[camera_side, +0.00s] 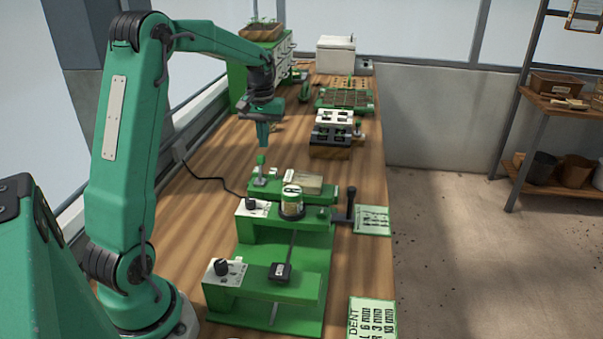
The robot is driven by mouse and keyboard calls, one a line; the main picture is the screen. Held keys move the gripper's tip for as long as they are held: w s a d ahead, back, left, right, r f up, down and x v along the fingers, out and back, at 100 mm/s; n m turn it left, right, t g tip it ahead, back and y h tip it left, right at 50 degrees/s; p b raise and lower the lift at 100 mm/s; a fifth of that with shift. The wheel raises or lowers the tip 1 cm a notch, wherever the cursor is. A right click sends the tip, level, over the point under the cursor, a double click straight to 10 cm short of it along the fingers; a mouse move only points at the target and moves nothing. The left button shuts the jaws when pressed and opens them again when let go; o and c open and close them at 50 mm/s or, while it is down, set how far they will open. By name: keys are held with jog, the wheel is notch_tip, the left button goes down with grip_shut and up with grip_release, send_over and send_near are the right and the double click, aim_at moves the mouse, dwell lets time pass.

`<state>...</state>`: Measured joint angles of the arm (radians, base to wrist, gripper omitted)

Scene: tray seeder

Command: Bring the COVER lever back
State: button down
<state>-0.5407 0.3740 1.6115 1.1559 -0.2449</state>
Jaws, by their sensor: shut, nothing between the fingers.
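My gripper (263,144) points down with its fingers together and empty. It appears just above a small upright lever with a green knob (261,160), with a narrow gap between them in the picture. That lever stands at the left end of a green bar on the seeder (285,240). A second lever with a black handle (350,202) stands upright at the seeder's right side. I cannot read the word COVER on any part, so which lever bears that name cannot be told.
A tan block (303,184) lies behind the jar. A white-topped box with dark slots (334,127) and a green tray (345,98) stand farther back. Printed cards (371,219) lie along the right edge.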

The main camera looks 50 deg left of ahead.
jog(key=shift+f, duration=1.05)
dwell(0.4)
jog(key=shift+f, duration=0.35)
jog(key=shift+f, duration=0.3)
